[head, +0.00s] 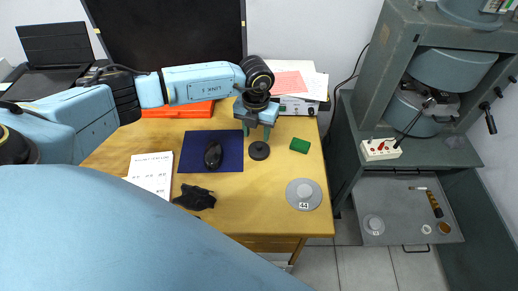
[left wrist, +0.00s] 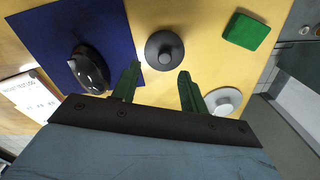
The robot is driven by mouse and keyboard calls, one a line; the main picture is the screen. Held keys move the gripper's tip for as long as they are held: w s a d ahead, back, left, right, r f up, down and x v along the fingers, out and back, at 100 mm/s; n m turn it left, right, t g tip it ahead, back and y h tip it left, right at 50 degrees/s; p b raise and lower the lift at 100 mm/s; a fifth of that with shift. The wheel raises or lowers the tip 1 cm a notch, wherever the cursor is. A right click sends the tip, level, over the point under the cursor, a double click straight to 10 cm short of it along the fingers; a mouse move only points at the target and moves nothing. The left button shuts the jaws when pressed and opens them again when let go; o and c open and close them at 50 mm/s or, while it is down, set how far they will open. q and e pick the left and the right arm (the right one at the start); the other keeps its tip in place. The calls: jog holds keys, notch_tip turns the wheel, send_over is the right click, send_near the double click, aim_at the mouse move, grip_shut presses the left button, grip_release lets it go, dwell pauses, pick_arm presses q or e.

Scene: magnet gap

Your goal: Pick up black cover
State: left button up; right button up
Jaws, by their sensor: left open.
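The black cover (head: 259,151) is a round dark disc with a small knob, lying on the wooden table just right of the blue mat. It also shows in the left wrist view (left wrist: 164,50), just beyond the fingertips and between their lines. My left gripper (head: 257,130) is above and slightly behind the cover, pointing down. Its green fingers (left wrist: 156,78) are apart with nothing between them, and they do not appear to touch the cover. My right gripper is not seen in either view.
A green block (head: 300,145) lies right of the cover, and a grey disc with a knob (head: 303,194) lies nearer the front. A black mouse (head: 213,155) rests on the blue mat (head: 232,158). A grey cabinet with a magnet (head: 440,80) stands to the right.

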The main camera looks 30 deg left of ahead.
aim_at(259, 145)
pick_arm(q)
jog(key=f, duration=0.5)
jog(key=shift+w+d+b, duration=0.25)
jog(key=shift+d+b, duration=0.05)
jog(key=shift+r, duration=0.1)
grip_shut()
